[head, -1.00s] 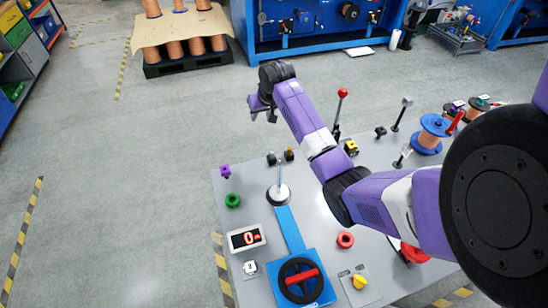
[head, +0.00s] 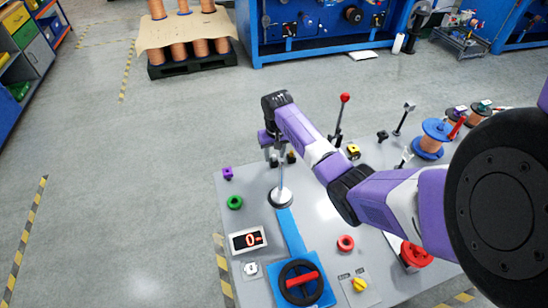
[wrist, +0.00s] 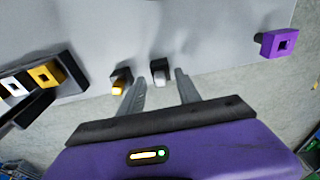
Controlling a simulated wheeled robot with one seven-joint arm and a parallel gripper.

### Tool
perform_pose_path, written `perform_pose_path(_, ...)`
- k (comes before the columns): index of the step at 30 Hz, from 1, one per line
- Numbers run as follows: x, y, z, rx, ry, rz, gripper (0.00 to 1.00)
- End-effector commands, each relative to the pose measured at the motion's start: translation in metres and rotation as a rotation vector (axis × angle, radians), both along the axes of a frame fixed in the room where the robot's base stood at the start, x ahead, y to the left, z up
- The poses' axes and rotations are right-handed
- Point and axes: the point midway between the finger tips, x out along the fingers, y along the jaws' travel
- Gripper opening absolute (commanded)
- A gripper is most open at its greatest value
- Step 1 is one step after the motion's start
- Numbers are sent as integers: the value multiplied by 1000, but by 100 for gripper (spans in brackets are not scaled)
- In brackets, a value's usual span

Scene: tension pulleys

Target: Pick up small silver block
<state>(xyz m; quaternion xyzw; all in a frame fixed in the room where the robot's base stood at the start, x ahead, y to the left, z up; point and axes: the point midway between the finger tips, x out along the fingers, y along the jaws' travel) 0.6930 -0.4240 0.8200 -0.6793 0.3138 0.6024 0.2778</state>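The small silver block (wrist: 160,72) has a pale silver face and a dark body. In the wrist view it lies just beyond the gap between my fingers, nearer the right finger. In the head view a small dark block (head: 273,161) at the table's back edge is probably the same one, partly hidden by my gripper (head: 272,144). My gripper (wrist: 157,88) is open and empty, with its two fingers apart. The fingers point toward the block. I cannot tell how high they are above the table.
A small yellow-and-black block (wrist: 119,82) sits close beside the silver one, near my left finger. A purple block (head: 227,173) stands on the table's left corner. A round silver base with a thin upright rod (head: 280,197) stands just in front of my gripper.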

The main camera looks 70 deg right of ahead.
Motion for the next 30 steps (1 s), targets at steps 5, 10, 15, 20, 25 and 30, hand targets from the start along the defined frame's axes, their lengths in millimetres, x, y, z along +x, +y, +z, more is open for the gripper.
perform_pose_path(5,0,-1,-8,-1,-1,-1,40)
perform_pose_path(10,1,-1,-8,0,-1,0,38)
perform_pose_path(15,1,-1,-8,0,-1,0,5)
perform_pose_path(20,1,-1,-7,0,-1,0,0)
perform_pose_path(25,1,-1,-7,0,-1,0,0)
perform_pose_path(30,1,-1,-4,0,-1,0,0)
